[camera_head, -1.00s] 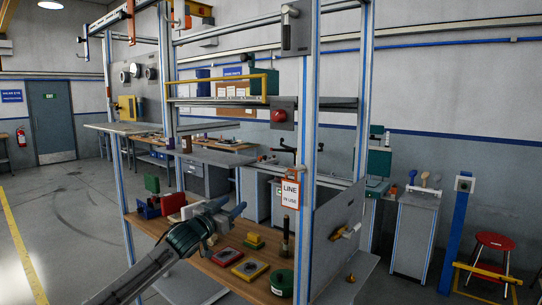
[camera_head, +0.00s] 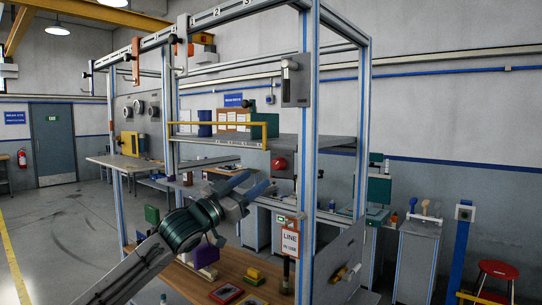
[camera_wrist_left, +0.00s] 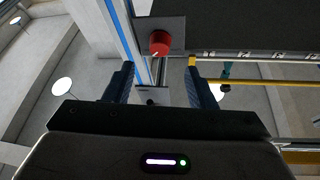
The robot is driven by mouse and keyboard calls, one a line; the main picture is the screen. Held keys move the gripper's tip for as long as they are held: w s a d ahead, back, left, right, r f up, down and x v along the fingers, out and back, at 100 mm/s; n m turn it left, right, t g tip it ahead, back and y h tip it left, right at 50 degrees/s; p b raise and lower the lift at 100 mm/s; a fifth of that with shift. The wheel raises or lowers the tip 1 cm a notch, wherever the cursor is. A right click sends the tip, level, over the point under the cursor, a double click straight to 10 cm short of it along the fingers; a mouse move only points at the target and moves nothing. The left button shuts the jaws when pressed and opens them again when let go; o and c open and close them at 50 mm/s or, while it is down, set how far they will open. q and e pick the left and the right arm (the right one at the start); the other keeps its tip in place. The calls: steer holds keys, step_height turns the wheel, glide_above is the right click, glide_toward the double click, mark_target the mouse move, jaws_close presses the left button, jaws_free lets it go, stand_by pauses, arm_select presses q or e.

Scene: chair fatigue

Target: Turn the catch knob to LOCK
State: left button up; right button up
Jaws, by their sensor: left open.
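A grey plate (camera_head: 296,92) with a small pale knob (camera_head: 292,66) is fixed high on the front post of the rack. It may be the catch; I cannot read a LOCK mark. A round red knob (camera_head: 278,163) sits lower, beside the post at shelf height, and also shows in the left wrist view (camera_wrist_left: 160,42). My left gripper (camera_head: 248,188) is open and empty, below and left of the red knob and apart from it. In the left wrist view its two blue fingers (camera_wrist_left: 160,66) stand apart, with the red knob beyond and above their tips.
The rack's front post (camera_head: 308,190) stands right of my gripper. A shelf with a yellow rail (camera_head: 218,140) lies behind and above it. A hanging LINE tag (camera_head: 290,242) is low on the right. A wooden bench (camera_head: 185,285) with small items is below.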

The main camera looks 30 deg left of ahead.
mark_target(275, 166)
arm_select(q)
steer(key=p+x, duration=0.5)
steer(key=shift+w+d+r, duration=0.1)
steer(key=shift+w+r, duration=0.15)
steer(key=shift+w, duration=0.1)
steer(key=shift+p+x, duration=0.55)
steer(key=shift+x, duration=0.25)
steer(key=shift+f, duration=0.2)
steer(key=c, duration=1)
